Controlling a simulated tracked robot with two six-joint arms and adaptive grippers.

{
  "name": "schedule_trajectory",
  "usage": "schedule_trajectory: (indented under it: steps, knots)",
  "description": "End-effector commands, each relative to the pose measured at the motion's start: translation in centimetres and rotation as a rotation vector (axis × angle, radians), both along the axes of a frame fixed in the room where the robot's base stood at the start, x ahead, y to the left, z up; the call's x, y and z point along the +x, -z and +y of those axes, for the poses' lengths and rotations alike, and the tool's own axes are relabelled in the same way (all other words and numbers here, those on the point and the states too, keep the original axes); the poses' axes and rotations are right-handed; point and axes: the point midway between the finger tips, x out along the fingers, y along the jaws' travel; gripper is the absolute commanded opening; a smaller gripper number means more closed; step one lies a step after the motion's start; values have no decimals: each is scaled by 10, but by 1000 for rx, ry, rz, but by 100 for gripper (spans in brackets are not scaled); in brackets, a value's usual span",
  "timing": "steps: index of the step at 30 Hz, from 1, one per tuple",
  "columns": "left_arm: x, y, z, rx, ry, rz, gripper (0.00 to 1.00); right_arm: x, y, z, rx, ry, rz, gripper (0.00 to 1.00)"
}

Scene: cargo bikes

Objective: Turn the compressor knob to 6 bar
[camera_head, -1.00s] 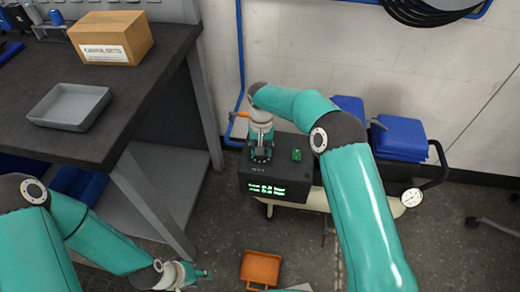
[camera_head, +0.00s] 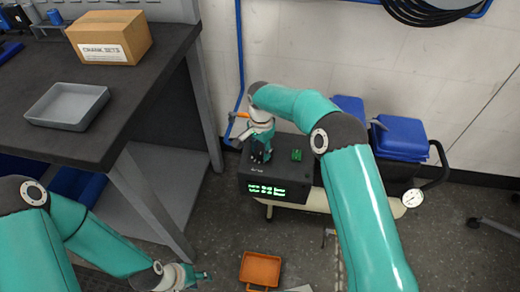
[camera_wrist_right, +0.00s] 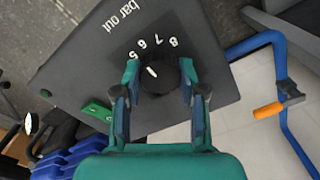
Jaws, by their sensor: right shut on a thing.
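The black compressor knob (camera_wrist_right: 158,78) shows in the right wrist view on the dark panel (camera_wrist_right: 215,82), below the printed numbers 5 to 8. Its white pointer mark leans up-left, towards the 5 and 6 side; the exact value is hard to tell. My right gripper (camera_wrist_right: 159,73) is shut on the knob, one fingertip on each side. In the head view my right gripper (camera_head: 261,152) hides the knob on top of the compressor box (camera_head: 300,177). The box's green display (camera_head: 266,190) is lit but too small to read surely. My left gripper (camera_head: 198,276) hangs low at the left, away from the compressor.
A green switch (camera_head: 297,155) sits beside the knob. An orange-handled valve (camera_head: 239,115) on a blue pipe is close behind my right gripper. The workbench (camera_head: 130,105) with a grey tray (camera_head: 68,104) stands left. An orange tray (camera_head: 261,269) lies on the floor.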

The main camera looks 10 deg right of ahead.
Motion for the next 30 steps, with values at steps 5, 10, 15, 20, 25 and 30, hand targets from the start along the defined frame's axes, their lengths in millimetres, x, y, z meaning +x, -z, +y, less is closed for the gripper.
schedule_trajectory:
  steps: [5,10,15,20,25,30]
  knots:
    - [0,0,0,0,0,0,40,6,-5,-1,0,24,-22,6]
    - [0,0,0,0,0,0,40,6,-5,-1,0,27,-21,6]
    - [0,0,0,0,0,0,40,6,-5,-1,0,26,-21,6]
    - [0,0,0,0,0,0,40,5,-4,-1,1,25,-17,66]
    - [0,0,0,0,0,0,40,3,-2,0,0,25,-11,66]
    - [0,0,0,0,0,0,40,2,-3,0,1,24,-8,66]
